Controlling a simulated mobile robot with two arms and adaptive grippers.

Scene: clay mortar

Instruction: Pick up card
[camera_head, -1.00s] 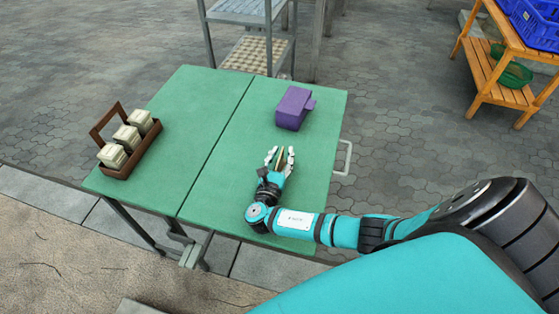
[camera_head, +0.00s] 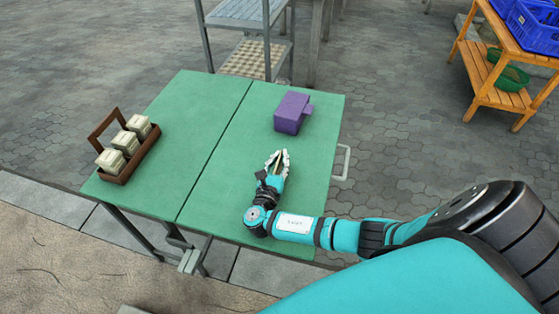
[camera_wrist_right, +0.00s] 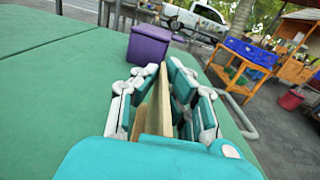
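The card (camera_wrist_right: 152,108) is a thin, tan, flat piece standing on edge between the fingers of my right gripper (camera_wrist_right: 160,98) in the right wrist view. The fingers have come in close on both sides of it and look shut on it; its lower part is hidden by the gripper body. In the head view my right gripper (camera_head: 277,160) is low over the right half of the green table (camera_head: 215,190), with a tan sliver of the card showing between the fingertips. My left gripper is not in view.
A purple box (camera_head: 292,112) stands beyond the gripper, also in the right wrist view (camera_wrist_right: 148,45). A brown wooden caddy (camera_head: 130,165) with cream containers sits on the left. A metal shelf (camera_head: 245,50) stands behind; a wooden rack (camera_head: 500,75) with blue crates is far right.

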